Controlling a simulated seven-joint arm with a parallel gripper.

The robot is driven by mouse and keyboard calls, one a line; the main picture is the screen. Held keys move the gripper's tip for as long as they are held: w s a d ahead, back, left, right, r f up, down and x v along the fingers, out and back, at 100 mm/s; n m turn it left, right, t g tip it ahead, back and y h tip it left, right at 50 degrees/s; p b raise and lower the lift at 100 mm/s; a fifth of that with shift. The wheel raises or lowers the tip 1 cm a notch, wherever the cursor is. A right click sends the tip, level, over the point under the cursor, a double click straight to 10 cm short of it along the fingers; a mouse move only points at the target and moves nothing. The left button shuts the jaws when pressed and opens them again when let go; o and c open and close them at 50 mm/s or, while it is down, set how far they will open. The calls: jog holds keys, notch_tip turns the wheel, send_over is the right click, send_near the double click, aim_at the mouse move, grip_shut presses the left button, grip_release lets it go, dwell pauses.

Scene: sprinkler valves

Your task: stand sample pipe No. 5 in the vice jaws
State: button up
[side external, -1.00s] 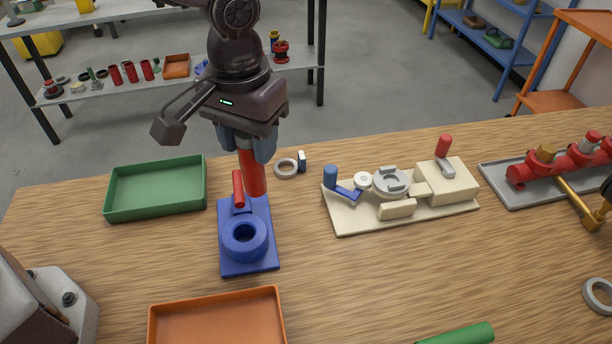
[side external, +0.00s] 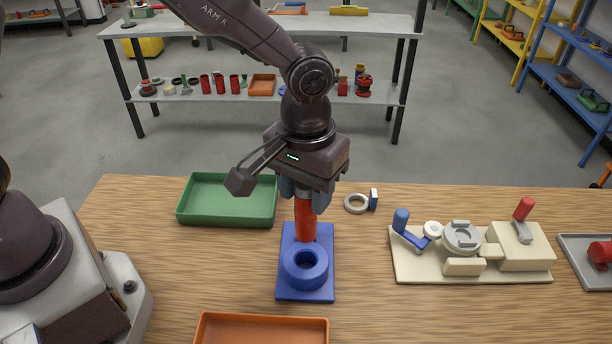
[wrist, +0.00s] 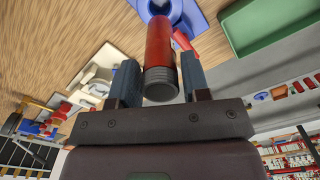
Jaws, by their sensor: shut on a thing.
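My gripper (side external: 306,200) points down, shut on a red pipe (side external: 305,222), which is upright. In the wrist view the same pipe (wrist: 159,50) lies between the two fingers, its grey threaded end towards the palm. Its lower end appears just behind the ring of a blue fixture (side external: 290,290); whether it touches the fixture I cannot tell. A red handle (wrist: 184,40) shows beside the pipe in the wrist view. A cream fixture (side external: 405,268) with grey jaws (side external: 461,236) on a round seat stands to the right. I can read no number on the pipe.
A green tray (side external: 228,219) lies left behind the blue fixture, an orange tray (side external: 262,318) in front. A grey ring (side external: 356,204) lies right of my gripper. The cream fixture carries an upright blue knob (side external: 401,219) and a red lever (side external: 523,209). Bare table lies between the fixtures.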

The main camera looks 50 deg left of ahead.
aim_at(306, 238)
jog(key=shift+f, duration=2.7)
jog(key=shift+f, duration=2.5)
jog(key=o, duration=1.2)
jog(key=shift+r, duration=4.05)
